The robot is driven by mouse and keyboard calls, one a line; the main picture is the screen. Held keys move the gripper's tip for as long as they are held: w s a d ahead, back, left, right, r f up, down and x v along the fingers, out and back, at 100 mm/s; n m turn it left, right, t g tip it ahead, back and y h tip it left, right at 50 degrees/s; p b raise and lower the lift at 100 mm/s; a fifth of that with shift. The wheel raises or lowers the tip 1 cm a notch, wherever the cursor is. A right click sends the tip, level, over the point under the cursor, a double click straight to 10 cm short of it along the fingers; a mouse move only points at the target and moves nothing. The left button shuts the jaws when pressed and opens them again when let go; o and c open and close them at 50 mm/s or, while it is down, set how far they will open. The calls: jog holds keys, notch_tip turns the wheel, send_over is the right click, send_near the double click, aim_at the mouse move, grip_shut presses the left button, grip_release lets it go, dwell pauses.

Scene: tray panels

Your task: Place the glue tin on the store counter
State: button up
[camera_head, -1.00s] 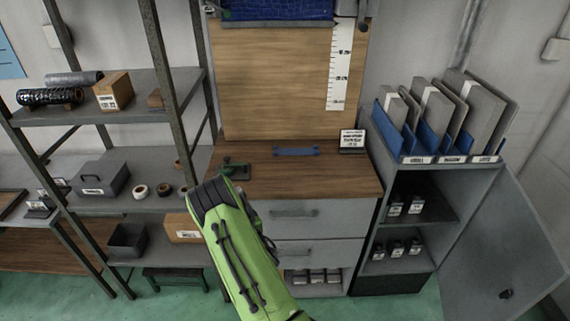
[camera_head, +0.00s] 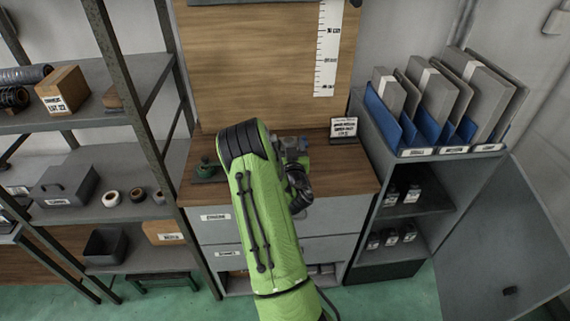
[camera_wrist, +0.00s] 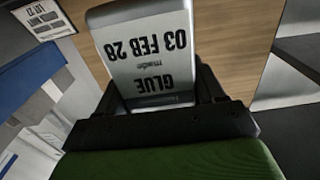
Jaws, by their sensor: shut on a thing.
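The glue tin (camera_wrist: 145,55) is a grey container with a white label reading "GLUE 03 FEB 28", upside down in the wrist view. My gripper (camera_wrist: 155,98) is shut on it, with a dark finger on each side. In the head view my green arm reaches over the store counter (camera_head: 347,175), a brown wooden top above grey drawers. The gripper end is mostly hidden behind the arm there, and I cannot make out the tin clearly. I cannot tell whether the tin touches the counter.
A cabinet with a file rack (camera_head: 420,150) and open door (camera_head: 490,240) is right. A shelf post (camera_head: 140,110) rises at left.

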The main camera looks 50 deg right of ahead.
jog(key=f+b, duration=0.1)
jog(key=f, duration=0.1)
jog(key=f+b, duration=0.1)
jog(key=f, duration=0.2)
jog(key=shift+w+d+f+b, duration=0.1)
jog(key=shift+w+d+b, duration=0.1)
jog(key=shift+b, duration=0.15)
jog(key=o, duration=1.3)
jog(key=shift+s+a, duration=0.1)
jog(key=p+v, duration=0.3)
jog(key=v, duration=0.8)
jog(key=shift+s+a, duration=0.3)
